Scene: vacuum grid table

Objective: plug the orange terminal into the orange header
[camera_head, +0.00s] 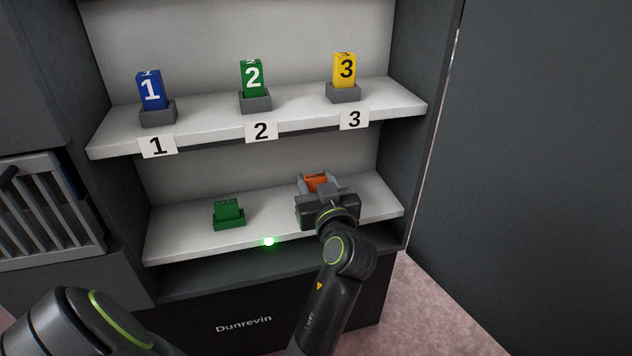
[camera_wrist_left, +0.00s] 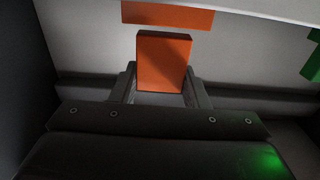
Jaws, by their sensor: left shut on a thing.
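My left gripper (camera_head: 316,186) is over the right part of the lower shelf, shut on the orange terminal (camera_wrist_left: 163,62). In the left wrist view the terminal is a plain orange block between the two fingers. The orange header (camera_wrist_left: 167,14) shows just past it at the top edge of that view, with a narrow pale gap between the two. In the head view, orange shows between the fingers, but I cannot tell terminal from header there. The gripper body hides part of that spot. My right gripper is not in view.
A green connector (camera_head: 229,213) stands on the lower shelf (camera_head: 180,238) to the left. Blue (camera_head: 150,90), green (camera_head: 252,79) and yellow (camera_head: 344,70) numbered blocks stand in grey holders on the upper shelf (camera_head: 205,116). The cabinet's right side wall is close to the gripper.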

